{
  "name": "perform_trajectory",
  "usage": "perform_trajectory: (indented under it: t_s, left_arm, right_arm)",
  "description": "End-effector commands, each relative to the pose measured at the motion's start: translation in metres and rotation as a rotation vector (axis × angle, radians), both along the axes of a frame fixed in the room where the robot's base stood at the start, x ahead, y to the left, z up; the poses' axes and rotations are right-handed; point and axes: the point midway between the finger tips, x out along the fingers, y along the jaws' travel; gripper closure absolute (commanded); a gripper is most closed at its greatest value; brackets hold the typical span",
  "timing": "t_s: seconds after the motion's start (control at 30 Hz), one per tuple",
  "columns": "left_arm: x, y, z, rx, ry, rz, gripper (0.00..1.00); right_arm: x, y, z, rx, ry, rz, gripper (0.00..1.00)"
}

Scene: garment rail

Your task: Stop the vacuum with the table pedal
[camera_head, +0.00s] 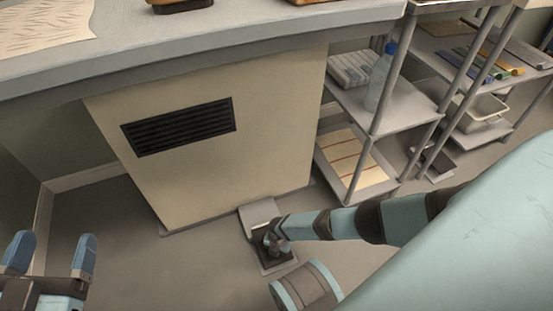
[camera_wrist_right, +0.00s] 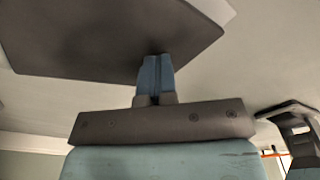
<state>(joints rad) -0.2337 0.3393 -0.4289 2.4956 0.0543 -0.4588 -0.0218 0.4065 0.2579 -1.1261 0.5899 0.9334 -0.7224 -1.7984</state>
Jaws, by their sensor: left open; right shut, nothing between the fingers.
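The table pedal (camera_head: 283,265) is on the floor at the foot of the table's beige front panel, a dark plate on a pale grey base. My right arm reaches down to it from the right, and my right gripper (camera_head: 268,241) is over the plate, covering part of it. In the right wrist view the shut blue fingers (camera_wrist_right: 156,70) meet the edge of the dark pedal plate (camera_wrist_right: 90,35) in the picture. I cannot tell whether they touch it or whether it is pressed down. My left gripper (camera_head: 50,255) is open and empty at the lower left, away from the pedal.
The vacuum table (camera_head: 250,45) stands above, its beige panel (camera_head: 230,170) carrying a black vent grille (camera_head: 180,127). A metal shelf (camera_head: 405,110) with a clear bottle (camera_head: 381,78) stands to the right. The floor left of the panel is clear.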

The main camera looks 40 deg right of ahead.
Motion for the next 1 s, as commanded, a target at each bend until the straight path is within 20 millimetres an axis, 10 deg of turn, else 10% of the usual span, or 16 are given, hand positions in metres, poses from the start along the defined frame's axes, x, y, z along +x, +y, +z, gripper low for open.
perform_trajectory:
  t_s: [1.0]
  left_arm:
    - [-0.001, -0.001, 0.012, -0.018, 0.047, -0.011, 0.22]
  right_arm:
    - [0.017, -0.031, 0.034, -0.003, -0.001, -0.001, 1.0]
